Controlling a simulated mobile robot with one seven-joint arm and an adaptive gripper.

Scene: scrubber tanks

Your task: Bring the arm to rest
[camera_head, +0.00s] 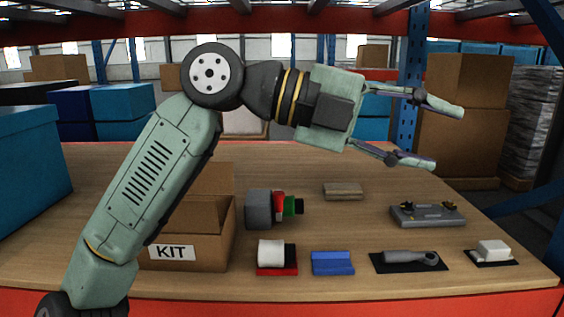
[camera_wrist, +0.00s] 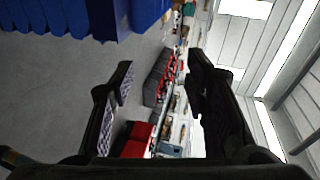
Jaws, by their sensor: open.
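My arm rises from the lower left in the head view and bends at the elbow above the table. My gripper (camera_head: 448,136) points to the right, raised above the back right of the table. Its two fingers are spread wide with nothing between them. In the wrist view my gripper (camera_wrist: 158,92) also shows both dark fingers apart, with only distant shelving and floor beyond them. The arm covers part of the cardboard box marked KIT (camera_head: 215,252).
The wooden table (camera_head: 350,160) holds a grey cylinder (camera_head: 258,209) with coloured parts, a white roll (camera_head: 271,253), a blue block (camera_head: 332,262), a grey tool (camera_head: 411,257), a white object (camera_head: 492,250) and a grey plate (camera_head: 428,215). Cardboard boxes (camera_head: 465,110) stand behind right; blue bins (camera_head: 30,160) left.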

